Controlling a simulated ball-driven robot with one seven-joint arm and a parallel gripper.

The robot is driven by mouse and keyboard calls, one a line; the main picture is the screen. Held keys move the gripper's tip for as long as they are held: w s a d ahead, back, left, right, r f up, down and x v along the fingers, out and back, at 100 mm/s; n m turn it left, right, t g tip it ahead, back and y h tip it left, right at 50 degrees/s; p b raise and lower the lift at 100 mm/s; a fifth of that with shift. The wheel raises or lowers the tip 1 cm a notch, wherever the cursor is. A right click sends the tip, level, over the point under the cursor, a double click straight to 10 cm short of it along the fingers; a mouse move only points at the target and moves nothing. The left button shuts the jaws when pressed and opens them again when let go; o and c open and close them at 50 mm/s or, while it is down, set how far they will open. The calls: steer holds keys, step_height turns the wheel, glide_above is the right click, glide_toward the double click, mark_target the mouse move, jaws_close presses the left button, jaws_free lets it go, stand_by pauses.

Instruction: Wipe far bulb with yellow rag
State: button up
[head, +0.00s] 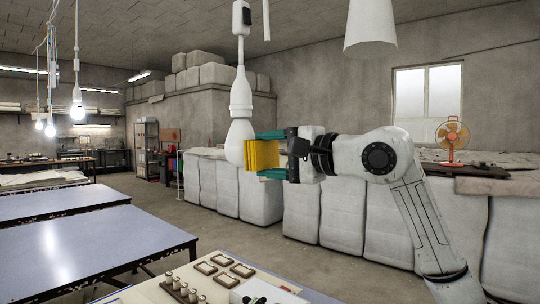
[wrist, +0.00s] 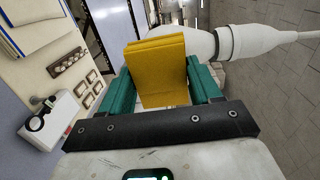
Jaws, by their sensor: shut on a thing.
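A large white bulb (head: 240,143) hangs upright, unlit, from a white socket and cord near the middle of the head view. My gripper (head: 262,154) is at its right side, with green fingers shut on a folded yellow rag (head: 264,153). The rag's left edge meets the bulb's right side in the head view and seems to touch it. In the wrist view, the rag (wrist: 158,75) stands between the green fingers and covers part of the bulb (wrist: 201,44). Lit bulbs hang farther off at the left, one of them nearest (head: 77,112).
A white conical shade or fixture (head: 370,28) hangs above my arm. Blue-topped tables (head: 90,245) stand at the left. A bench with small framed pieces and pegs (head: 200,280) is below. White covered stacks (head: 330,215) and an orange fan (head: 452,136) are behind my arm.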

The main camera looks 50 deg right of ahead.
steer(key=shift+f+b, duration=0.5)
steer(key=shift+f, duration=0.3)
steer(key=s+b, duration=0.2)
steer(key=s, duration=0.4)
steer(key=shift+d, duration=0.25)
steer(key=s+b, duration=0.1)
steer(key=s, duration=0.2)
steer(key=shift+d, duration=0.1)
steer(key=shift+w, duration=0.15)
stand_by(0.5)
